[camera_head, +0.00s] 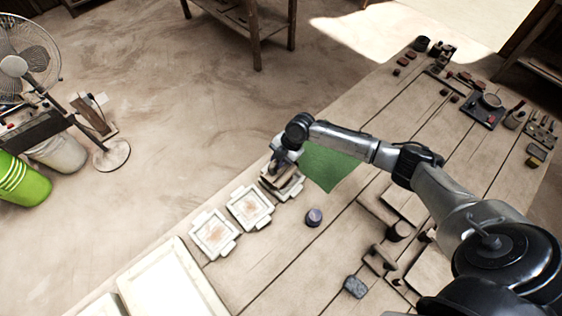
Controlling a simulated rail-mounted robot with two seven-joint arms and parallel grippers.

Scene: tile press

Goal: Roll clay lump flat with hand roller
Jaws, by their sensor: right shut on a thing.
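My right arm reaches in from the right across the wooden table. My right gripper (281,166) points down over the third pale mould (295,189) at the table's left edge. It is shut on a small brown piece (271,180) at that mould; the gripper partly hides it, and I cannot tell if it is the roller or clay. A green mat (333,168) lies just right of the gripper, partly under my arm. No clay lump or hand roller can be clearly made out. My left gripper is not in view.
Two pale moulds with brownish insides (214,234) (250,207) stand in a row along the edge. A white tray (172,283) is at the lower left. A dark round piece (314,217) and grey block (355,286) lie nearby. Wooden tools (380,260) lie under my arm.

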